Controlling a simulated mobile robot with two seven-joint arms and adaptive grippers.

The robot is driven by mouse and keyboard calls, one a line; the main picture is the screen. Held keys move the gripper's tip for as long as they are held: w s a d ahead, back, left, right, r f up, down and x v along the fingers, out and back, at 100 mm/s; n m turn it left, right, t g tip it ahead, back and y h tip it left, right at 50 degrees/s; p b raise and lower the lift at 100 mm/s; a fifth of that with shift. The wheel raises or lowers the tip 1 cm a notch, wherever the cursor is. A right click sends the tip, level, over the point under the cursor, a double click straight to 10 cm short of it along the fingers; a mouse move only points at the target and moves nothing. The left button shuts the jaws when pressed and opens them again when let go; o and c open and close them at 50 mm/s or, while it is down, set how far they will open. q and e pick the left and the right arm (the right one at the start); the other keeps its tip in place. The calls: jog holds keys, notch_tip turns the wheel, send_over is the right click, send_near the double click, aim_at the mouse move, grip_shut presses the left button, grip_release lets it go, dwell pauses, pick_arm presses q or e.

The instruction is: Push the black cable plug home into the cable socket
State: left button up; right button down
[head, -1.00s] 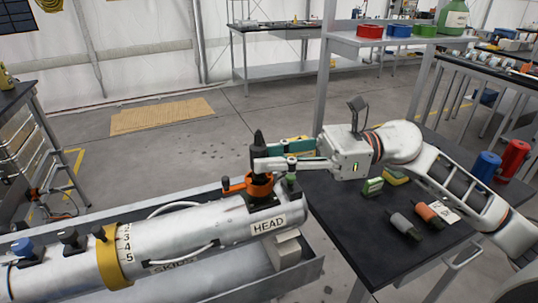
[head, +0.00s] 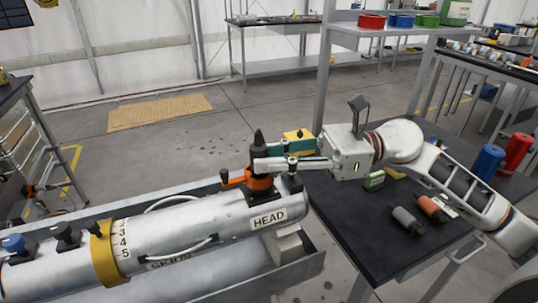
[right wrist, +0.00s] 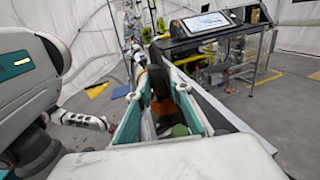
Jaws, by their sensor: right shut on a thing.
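The black cable plug (head: 258,141) stands upright above the orange collar of the cable socket (head: 260,185), near the HEAD end of the silver cylinder. My right gripper (head: 265,164) reaches in from the right and is shut on the plug, with its fingers just above the orange collar. The plug's lower end is hidden by fingers and collar, so I cannot tell how deep it sits. In the right wrist view, dark and orange parts show between the teal-sided fingers (right wrist: 158,105). A white arm end, possibly my left gripper (right wrist: 95,122), is too small to read.
A black table (head: 345,222) at right carries a grey plug-like part (head: 407,219), an orange one (head: 432,208), and blue and red cylinders.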

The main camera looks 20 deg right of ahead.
jog(key=c, duration=1.8)
grip_release()
jog(key=shift+f, duration=0.1)
jog(key=shift+o, duration=0.2)
jog(key=v, duration=1.2)
